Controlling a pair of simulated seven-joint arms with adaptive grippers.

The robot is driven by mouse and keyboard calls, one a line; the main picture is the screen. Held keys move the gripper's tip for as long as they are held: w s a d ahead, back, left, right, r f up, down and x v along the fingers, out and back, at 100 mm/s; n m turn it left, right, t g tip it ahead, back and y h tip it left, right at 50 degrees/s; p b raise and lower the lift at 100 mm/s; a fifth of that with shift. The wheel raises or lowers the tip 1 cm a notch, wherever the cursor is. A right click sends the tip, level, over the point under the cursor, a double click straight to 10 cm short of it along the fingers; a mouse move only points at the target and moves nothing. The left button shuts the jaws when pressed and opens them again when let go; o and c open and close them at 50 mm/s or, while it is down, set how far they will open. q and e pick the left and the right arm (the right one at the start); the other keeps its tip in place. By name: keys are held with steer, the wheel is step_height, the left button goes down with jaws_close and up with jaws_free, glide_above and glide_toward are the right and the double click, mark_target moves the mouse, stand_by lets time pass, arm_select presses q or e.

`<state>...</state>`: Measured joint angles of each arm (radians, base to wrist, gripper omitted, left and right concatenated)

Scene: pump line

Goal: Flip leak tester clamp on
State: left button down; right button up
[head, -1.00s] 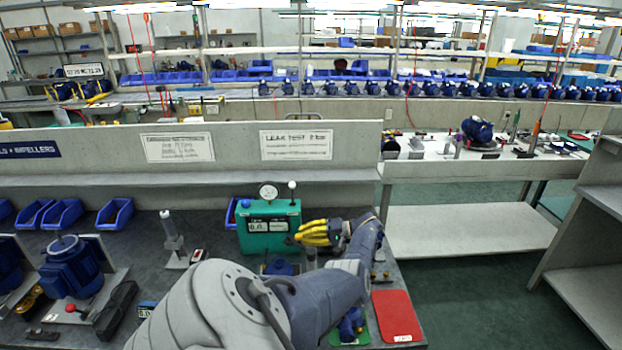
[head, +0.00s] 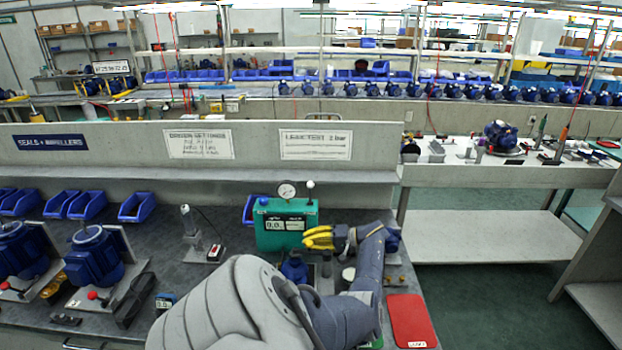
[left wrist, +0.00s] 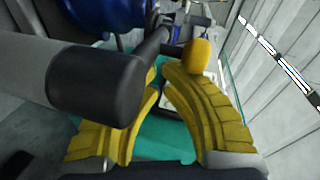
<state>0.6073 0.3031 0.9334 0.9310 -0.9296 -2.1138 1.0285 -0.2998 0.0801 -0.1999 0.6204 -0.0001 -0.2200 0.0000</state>
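The leak tester (head: 285,232) is a green box with a round gauge and a display, at the back of the bench in the head view. A blue pump part (head: 294,268) stands in front of it. My left gripper (head: 307,238) has yellow fingers pointing left, close to the tester's right front. In the left wrist view its fingers (left wrist: 163,75) curve toward each other, with green behind them. How far they are shut is unclear. A grey rod with a black end (left wrist: 95,85) crosses the left finger. I cannot tell whether it is the clamp's handle. My right gripper is not in view.
A red mat (head: 410,318) lies at the bench's right end. A grey stand (head: 190,230) is left of the tester. Blue motors (head: 92,258) and blue bins (head: 136,207) are on the left. A grey panel (head: 235,150) with signs runs behind.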

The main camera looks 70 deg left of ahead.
arm_select(q)
steer(key=shift+s+d+n+g+h, duration=0.5)
steer(key=shift+s+d+n+h, duration=0.15)
steer(key=shift+s+h, duration=0.2)
steer(key=shift+s+d+f+n+h, duration=0.2)
steer(key=shift+n+h, duration=0.35)
steer(key=shift+h, duration=0.2)
steer(key=shift+d+f, duration=0.15)
steer(key=shift+d, duration=0.05)
steer(key=shift+s, duration=0.1)
steer(key=a+v, duration=0.1)
steer(key=v, duration=0.6)
steer(key=shift+w+r, duration=0.35)
steer(key=shift+r, duration=0.1)
